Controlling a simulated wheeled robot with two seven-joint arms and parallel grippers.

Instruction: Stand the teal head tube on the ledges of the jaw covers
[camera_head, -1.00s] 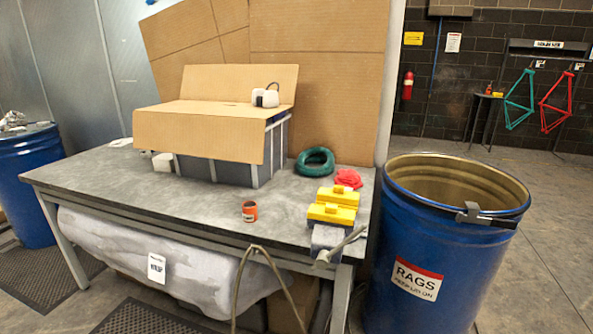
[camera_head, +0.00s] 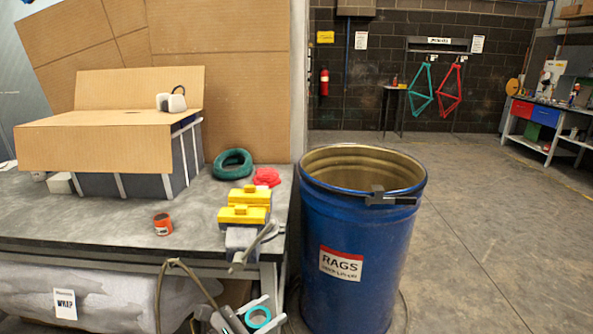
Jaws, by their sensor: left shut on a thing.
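The teal head tube (camera_head: 248,318) shows as a short ring with an open end at the bottom edge of the head view. My left gripper (camera_head: 263,314) is shut on it, with one grey finger on each side. It is low, in front of the bench's front edge and below the vise. The yellow jaw covers (camera_head: 236,215) sit on the vise (camera_head: 240,238) at the bench's front right corner. Their ledges are too small to make out. The tube is apart from the covers. My right gripper is not in view.
A blue rags drum (camera_head: 325,230) stands close right of the bench. An orange tin (camera_head: 162,224), a red cloth (camera_head: 267,177) and a green coil (camera_head: 232,163) lie near the vise. A cardboard-covered crate (camera_head: 140,187) fills the bench's left part. The vise handle (camera_head: 262,243) juts forward.

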